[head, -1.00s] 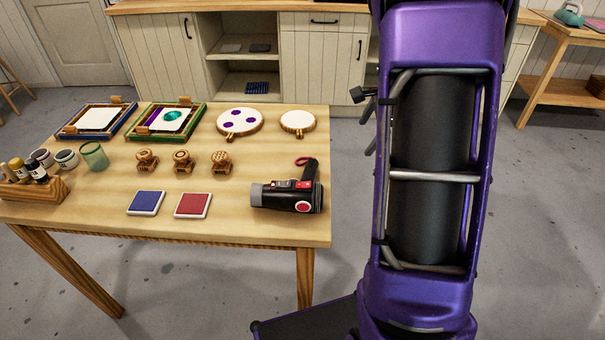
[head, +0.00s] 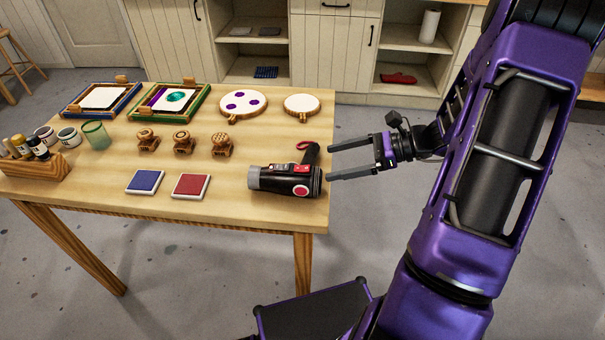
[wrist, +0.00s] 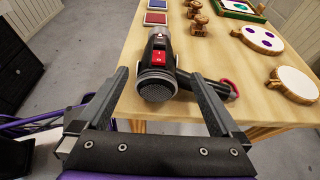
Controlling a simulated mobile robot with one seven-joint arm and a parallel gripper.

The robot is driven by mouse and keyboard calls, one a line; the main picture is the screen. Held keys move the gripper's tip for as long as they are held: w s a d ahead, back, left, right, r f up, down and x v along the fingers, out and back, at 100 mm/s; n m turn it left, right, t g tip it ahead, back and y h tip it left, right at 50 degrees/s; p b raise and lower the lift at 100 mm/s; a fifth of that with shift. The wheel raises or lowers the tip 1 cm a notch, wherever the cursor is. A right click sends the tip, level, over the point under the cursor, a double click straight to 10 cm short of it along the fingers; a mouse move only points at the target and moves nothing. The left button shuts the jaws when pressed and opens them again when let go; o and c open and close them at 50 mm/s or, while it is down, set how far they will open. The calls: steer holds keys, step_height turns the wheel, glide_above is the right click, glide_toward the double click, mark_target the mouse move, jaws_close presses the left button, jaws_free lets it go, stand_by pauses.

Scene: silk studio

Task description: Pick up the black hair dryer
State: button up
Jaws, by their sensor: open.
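The black hair dryer (head: 284,180) lies on its side near the right edge of the wooden table (head: 240,215). Its grey nozzle points left, its handle angles to the back, and red parts show on it. My gripper (head: 330,163) is open and empty, just off the table's right edge, with its fingers pointing left toward the dryer. In the wrist view the dryer (wrist: 158,75) lies ahead of my gripper (wrist: 165,85), its round rear grille facing me. The handle reaches to the right, near the right finger. I see no contact.
A blue ink pad (head: 145,181) and a red ink pad (head: 190,186) lie left of the dryer. Several wooden stamps (head: 183,143) stand behind them. Two round boards, one the plain board (head: 302,104), lie at the back.

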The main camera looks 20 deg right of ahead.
mark_target(289, 173)
steer(key=b+x, duration=0.1)
steer(key=x, duration=1.1)
steer(key=shift+a+f+b, duration=0.15)
steer(key=shift+b, duration=0.2)
jaws_close()
